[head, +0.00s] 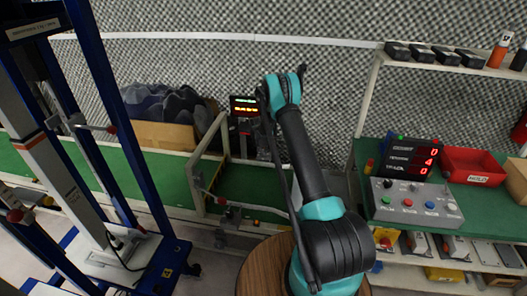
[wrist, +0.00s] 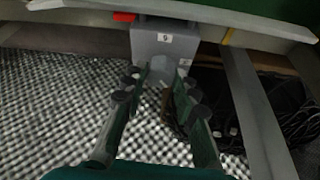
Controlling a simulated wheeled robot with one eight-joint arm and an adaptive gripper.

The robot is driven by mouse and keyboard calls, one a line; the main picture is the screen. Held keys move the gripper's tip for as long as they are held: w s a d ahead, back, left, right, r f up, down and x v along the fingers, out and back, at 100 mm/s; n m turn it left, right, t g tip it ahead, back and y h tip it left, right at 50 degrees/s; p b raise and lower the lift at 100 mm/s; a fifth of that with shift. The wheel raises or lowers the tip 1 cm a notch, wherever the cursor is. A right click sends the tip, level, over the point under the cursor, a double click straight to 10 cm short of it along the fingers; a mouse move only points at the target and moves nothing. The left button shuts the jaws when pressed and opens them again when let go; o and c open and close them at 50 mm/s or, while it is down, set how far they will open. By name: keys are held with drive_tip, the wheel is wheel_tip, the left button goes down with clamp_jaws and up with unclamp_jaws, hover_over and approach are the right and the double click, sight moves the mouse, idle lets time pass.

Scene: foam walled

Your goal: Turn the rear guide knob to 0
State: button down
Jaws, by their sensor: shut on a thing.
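In the wrist view, a grey box (wrist: 172,45) with a small white label (wrist: 163,38) hangs below the edge of a green surface. The label carries one dark character that is too blurred to read surely. The guide knob, a small grey piece (wrist: 160,66) at the lower front of the box, is partly hidden by my fingers. My gripper (wrist: 160,80) is shut on it, with one finger on each side. The knob's setting cannot be read. In the head view my own arm hides the gripper.
A red piece (wrist: 125,16) sits left of the box. A pale frame bar (wrist: 252,110) and dark cables (wrist: 280,100) lie to the right. In the head view, a blue frame (head: 125,130) stands left and a button box (head: 415,200) stands right.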

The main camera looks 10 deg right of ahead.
idle(0.4)
drive_tip(key=c, duration=1.2)
unclamp_jaws()
drive_tip(key=shift+v, duration=3.75)
